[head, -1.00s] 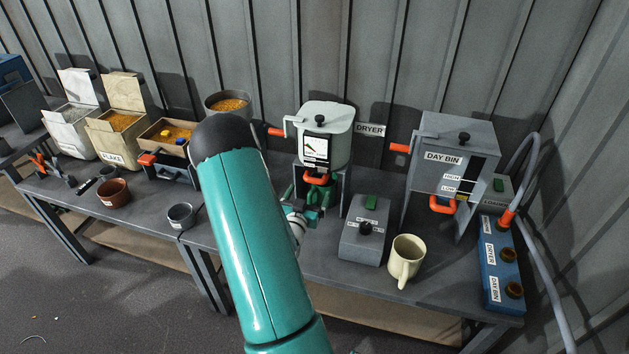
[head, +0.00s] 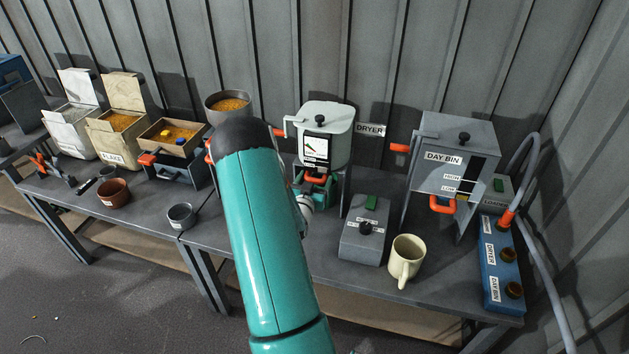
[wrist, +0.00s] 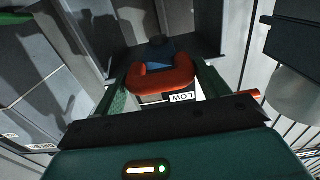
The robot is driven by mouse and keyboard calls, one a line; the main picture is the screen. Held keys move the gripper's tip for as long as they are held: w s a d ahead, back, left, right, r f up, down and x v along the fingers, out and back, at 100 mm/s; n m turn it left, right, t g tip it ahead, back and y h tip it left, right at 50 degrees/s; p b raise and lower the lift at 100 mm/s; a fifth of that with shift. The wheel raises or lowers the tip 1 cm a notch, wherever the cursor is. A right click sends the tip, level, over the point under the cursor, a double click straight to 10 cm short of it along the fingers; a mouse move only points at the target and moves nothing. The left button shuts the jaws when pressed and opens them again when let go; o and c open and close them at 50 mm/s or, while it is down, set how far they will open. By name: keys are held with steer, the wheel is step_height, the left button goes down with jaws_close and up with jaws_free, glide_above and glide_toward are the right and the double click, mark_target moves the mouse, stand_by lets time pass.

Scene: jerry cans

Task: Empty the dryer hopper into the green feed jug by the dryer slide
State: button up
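The dryer hopper (head: 327,122) is a pale bin with a black-knobbed lid, standing on a grey frame. Its orange slide handle (head: 315,178) sticks out low at the front. My gripper (head: 316,192) is just below and around that handle. In the wrist view the orange U-shaped handle (wrist: 160,76) lies between my two green fingers (wrist: 163,88), with no clear gap at either side. I cannot tell whether they press on it. Dark green shows under the hopper, but I cannot separate the feed jug from my gripper there.
The day bin (head: 455,155) with orange handles stands right of the dryer. A grey control box (head: 362,240) and a cream mug (head: 405,258) stand in front. A small grey cup (head: 181,216) and a brown pot (head: 114,192) are at left.

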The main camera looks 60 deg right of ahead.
steer(key=shift+c, duration=1.2)
steer(key=a, duration=0.3)
steer(key=shift+s+a, duration=0.3)
steer(key=shift+a, duration=0.05)
steer(key=o, duration=1.3)
steer(key=a, duration=0.4)
steer(key=s+a, duration=0.1)
steer(key=a, duration=0.4)
steer(key=s+a, duration=0.1)
steer(key=a, duration=0.3)
steer(key=shift+a, duration=0.3)
